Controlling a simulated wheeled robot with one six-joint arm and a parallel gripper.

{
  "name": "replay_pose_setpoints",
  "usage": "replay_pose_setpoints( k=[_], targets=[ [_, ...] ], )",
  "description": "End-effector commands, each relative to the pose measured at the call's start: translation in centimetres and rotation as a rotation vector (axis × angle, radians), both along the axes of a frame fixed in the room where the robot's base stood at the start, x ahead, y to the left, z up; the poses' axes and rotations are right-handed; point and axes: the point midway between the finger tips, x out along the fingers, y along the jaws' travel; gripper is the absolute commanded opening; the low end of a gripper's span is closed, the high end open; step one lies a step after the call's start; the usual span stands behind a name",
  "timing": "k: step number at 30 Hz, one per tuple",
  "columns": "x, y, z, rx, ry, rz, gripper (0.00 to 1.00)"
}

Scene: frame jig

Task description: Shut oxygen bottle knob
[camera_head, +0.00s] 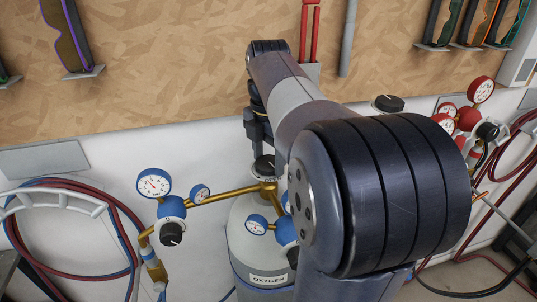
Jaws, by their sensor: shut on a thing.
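The oxygen bottle (262,258) is a pale cylinder with a blue lower part and an "OXYGEN" label, below the middle of the picture. Its dark knob (264,166) sits on top, above the brass fitting. My gripper (257,143) points down onto the knob from above and is shut on it. My arm hides the right side of the bottle and most of the gripper's far finger.
Blue regulators with gauges (154,183) and a brass pipe (222,195) stand left of the knob. Coiled hoses (72,185) hang at the left. A red gauge regulator (480,90) is at the right. The chipboard wall (170,50) stands behind.

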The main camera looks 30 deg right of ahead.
Motion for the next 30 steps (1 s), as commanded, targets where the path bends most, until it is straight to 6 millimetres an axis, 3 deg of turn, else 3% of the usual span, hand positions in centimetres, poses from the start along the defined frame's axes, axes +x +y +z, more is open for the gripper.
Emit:
replay_pose_setpoints(
  k=[30],
  targets=[
    [0.01,-0.03,0.24,-0.001,0.002,-0.884,0.33]
  ],
)
